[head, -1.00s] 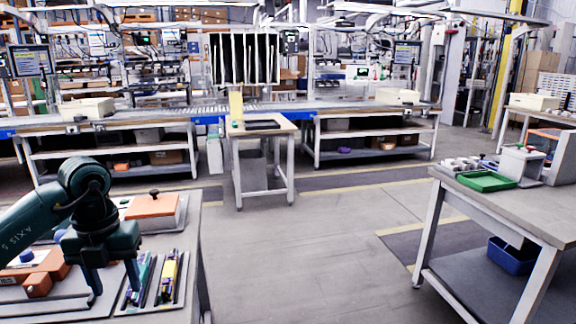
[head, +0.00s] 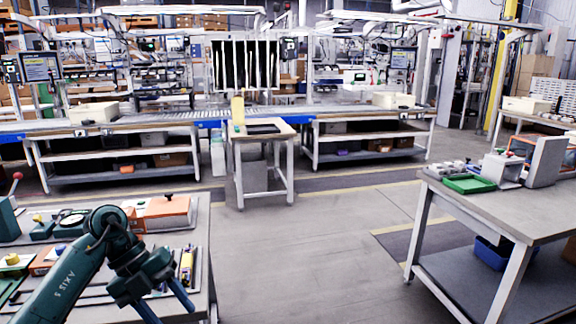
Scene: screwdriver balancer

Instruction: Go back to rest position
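My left arm comes in from the lower left over the left bench. Its gripper (head: 170,311) points down and to the right above the front part of the bench, near the yellow-and-dark tools (head: 187,264). Its two fingers stand apart with nothing seen between them, and the fingertips reach close to the lower picture edge. My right gripper is not in view.
The left bench (head: 201,235) carries an orange-topped box (head: 167,212), a round dial device (head: 72,219) and several tools. A right bench (head: 520,205) holds a green tray (head: 469,185). A small table (head: 262,137) stands ahead. Open floor lies between the benches.

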